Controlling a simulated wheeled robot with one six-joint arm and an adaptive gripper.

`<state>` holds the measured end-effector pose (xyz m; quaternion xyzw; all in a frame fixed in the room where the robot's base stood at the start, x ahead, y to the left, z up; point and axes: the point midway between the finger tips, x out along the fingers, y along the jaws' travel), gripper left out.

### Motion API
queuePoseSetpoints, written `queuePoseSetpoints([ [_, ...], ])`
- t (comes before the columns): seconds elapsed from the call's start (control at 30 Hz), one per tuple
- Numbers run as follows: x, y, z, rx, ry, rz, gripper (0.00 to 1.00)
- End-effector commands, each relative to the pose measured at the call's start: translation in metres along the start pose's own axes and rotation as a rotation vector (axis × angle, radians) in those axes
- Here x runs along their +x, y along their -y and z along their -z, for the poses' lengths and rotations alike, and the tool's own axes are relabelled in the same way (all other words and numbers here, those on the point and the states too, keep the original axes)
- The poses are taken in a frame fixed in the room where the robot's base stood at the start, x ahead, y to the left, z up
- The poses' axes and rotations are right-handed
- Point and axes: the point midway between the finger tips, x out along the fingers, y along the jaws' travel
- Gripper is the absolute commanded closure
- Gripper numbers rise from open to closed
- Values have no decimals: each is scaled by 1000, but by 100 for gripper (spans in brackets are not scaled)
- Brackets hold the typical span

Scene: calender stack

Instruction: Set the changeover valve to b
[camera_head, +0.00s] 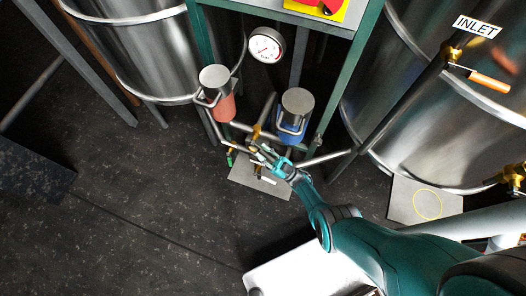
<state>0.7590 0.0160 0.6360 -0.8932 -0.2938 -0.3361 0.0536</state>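The changeover valve's brass-coloured part (257,131) shows low on the stand, between a red-bodied canister (225,108) and a blue-bodied canister (291,134). My gripper (257,149) is at the valve, just below the brass part in the picture. The fingers overlap the pipes and valve, so I cannot tell if they touch it or are open or shut. The handle's direction and any letter marks are too small or hidden to read. A grey plate (242,173) with a small white label (268,181) lies below the gripper.
Green stand posts (345,85) and steel tanks (145,50) flank the valve. A round gauge (266,45) is above. At right are an INLET sign (477,26) and an orange-handled valve (489,82). Dark floor (140,215) is clear at left.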

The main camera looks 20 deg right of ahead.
Motion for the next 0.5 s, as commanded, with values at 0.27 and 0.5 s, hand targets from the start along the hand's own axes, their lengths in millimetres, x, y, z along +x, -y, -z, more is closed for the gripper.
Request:
queuePoseSetpoints([
  [0.27, 1, 0, 1, -1, 0, 1, 72],
  [0.5, 7, 0, 9, -2, 0, 2, 72],
])
